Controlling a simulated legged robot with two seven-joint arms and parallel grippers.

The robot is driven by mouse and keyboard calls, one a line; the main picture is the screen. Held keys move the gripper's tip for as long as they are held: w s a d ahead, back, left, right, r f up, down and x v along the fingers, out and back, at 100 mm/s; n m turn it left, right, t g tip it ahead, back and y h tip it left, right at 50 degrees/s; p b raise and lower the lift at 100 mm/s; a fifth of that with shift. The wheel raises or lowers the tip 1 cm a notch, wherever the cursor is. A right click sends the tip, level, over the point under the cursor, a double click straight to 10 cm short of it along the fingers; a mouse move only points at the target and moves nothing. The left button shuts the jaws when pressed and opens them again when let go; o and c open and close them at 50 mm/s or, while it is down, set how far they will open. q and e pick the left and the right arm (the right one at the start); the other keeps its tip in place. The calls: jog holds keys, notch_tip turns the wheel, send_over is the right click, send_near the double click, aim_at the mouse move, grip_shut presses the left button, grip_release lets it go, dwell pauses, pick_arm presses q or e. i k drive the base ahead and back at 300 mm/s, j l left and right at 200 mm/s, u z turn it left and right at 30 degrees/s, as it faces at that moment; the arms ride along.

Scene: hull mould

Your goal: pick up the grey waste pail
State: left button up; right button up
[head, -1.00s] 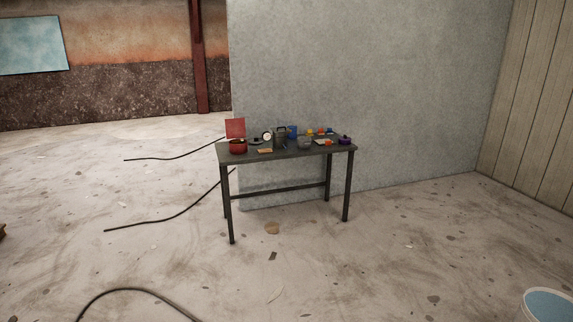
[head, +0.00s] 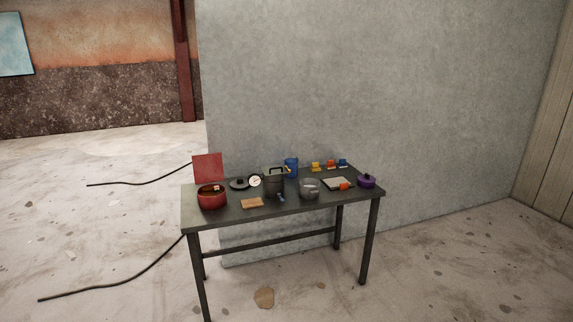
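A dark grey pail-like container (head: 274,186) with a raised handle stands upright near the middle of the dark table (head: 232,212). A lighter grey round pot or pail (head: 310,190) stands just to its right. At this size I cannot tell for sure which of the two is the waste pail. Neither of my grippers is in view, and nothing touches either container.
On the table are a red pot (head: 211,198), a red panel (head: 207,167), a white dial (head: 255,181), a tan block (head: 252,203), a blue container (head: 291,167) and a purple pot (head: 366,181). A grey wall (head: 380,80) stands behind. Black cables (head: 120,280) lie left.

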aim_at(309, 188)
jog(key=i, duration=0.75)
jog(key=i+z, duration=0.1)
jog(key=i, duration=0.6)
jog(key=i+j+z, duration=0.1)
jog(key=i, duration=0.65)
jog(key=i+j+z, duration=0.2)
jog(key=i+z, duration=0.2)
jog(key=i+j+z, duration=0.4)
jog(key=i, duration=0.15)
jog(key=i+j+z, duration=0.4)
